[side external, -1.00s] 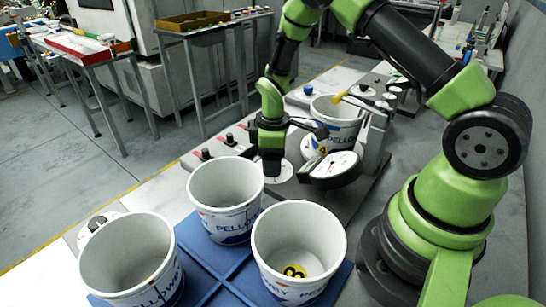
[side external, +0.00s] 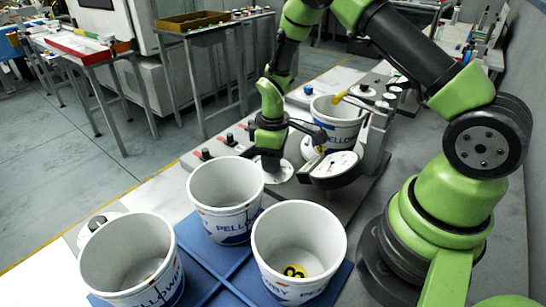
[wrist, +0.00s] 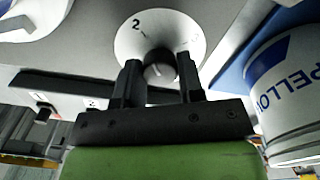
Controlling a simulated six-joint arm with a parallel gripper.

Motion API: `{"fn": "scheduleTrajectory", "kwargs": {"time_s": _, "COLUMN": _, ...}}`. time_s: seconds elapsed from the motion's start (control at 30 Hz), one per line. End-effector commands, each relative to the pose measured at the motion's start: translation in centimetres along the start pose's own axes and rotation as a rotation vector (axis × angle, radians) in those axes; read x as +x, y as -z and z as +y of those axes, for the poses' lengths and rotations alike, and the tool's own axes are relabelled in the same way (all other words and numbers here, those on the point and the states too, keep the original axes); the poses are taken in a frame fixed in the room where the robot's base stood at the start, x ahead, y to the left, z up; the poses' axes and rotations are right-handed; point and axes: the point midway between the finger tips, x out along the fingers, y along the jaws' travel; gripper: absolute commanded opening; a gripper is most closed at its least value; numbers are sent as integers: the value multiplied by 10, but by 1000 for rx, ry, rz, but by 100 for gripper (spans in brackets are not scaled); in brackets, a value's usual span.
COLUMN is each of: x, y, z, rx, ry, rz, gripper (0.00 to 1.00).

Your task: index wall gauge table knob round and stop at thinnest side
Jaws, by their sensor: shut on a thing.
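My gripper (side external: 270,168) points down at the round white dial plate (side external: 280,174) in the side view. In the wrist view its two fingers (wrist: 161,85) are shut on the dark knob (wrist: 160,68) at the middle of the white dial (wrist: 185,35), where a "2" shows. A white tub (side external: 335,118) with blue lettering stands in the gauge station behind the gripper. A round dial gauge (side external: 336,166) with a white face sits in front of this tub; its reading is too small to tell. A yellow round sticker low on the tub is mostly hidden.
Three more white tubs (side external: 225,190) (side external: 298,240) (side external: 130,255) stand in the foreground, at least two on a blue divided mat (side external: 205,262). One has a yellow sticker inside. Several small knobs (side external: 230,140) line the bench's left edge. A tub (wrist: 290,100) is close on the wrist view's right.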

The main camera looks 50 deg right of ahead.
Motion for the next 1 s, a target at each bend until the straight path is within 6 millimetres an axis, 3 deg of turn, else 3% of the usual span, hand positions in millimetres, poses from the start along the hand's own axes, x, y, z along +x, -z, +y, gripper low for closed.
{"fn": "scheduleTrajectory", "kwargs": {"time_s": 1.0, "x": 0, "y": -1, "z": 0, "rx": 947, "ry": 1, "rz": -4, "gripper": 12}}
